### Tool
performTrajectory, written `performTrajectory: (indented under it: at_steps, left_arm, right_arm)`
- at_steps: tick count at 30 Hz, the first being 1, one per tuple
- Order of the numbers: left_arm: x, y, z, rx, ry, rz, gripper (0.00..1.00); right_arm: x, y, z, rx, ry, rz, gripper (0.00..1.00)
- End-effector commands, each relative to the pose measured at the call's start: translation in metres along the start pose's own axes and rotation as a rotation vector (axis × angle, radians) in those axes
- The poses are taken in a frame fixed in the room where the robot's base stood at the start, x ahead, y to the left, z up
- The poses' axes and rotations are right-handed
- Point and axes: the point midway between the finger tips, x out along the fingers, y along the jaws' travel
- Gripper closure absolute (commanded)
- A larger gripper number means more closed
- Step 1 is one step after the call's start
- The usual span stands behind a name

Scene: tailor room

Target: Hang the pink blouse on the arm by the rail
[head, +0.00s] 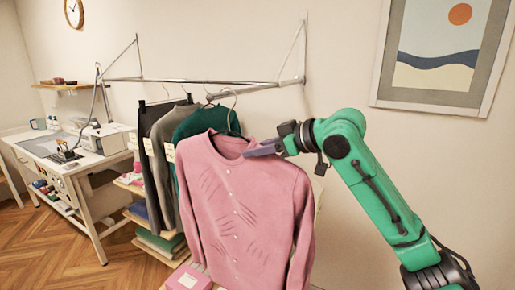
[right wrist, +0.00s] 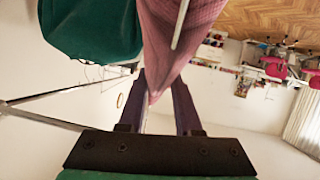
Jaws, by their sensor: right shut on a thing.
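The pink blouse (head: 245,205) hangs upright on a hanger in the head view, in front of the other garments. The hanger's hook (head: 234,98) stands above its collar, close below the rail (head: 190,80); I cannot tell whether it touches metal. My right gripper (head: 262,149) is shut at the blouse's right shoulder. In the right wrist view the pink cloth (right wrist: 180,50) runs down between the fingers, with a thin hanger bar beside it. The wall bracket (head: 299,60) rises at the rail's right end. My left gripper is not in view.
A green garment (head: 203,121), a grey one (head: 168,140) and a dark one hang just behind and left of the blouse. Shelves with folded cloth (head: 158,243) stand below. A sewing table (head: 70,160) is at the left. A framed picture (head: 440,80) hangs at the right.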

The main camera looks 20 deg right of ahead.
Motion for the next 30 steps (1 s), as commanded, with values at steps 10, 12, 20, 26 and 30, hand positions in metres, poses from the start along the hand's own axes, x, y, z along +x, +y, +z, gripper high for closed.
performTrajectory:
  at_steps: [10, 12, 20, 26, 30]
  left_arm:
    - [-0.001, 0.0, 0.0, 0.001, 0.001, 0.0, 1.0]
    - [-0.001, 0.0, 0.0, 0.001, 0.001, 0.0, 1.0]
    - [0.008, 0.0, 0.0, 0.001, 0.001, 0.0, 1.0]
    - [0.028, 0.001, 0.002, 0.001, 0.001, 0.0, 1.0]
    - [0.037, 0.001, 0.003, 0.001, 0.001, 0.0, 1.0]
  right_arm:
    - [-0.001, 0.0, -0.001, 0.0, 0.001, 0.001, 0.32]
    - [-0.001, 0.0, -0.001, 0.0, 0.001, 0.0, 0.32]
    - [-0.017, 0.001, 0.002, 0.0, 0.001, 0.003, 0.32]
    - [-0.073, 0.001, 0.004, -0.001, 0.002, 0.006, 0.32]
    - [-0.113, 0.0, 0.002, -0.001, 0.003, 0.005, 0.32]
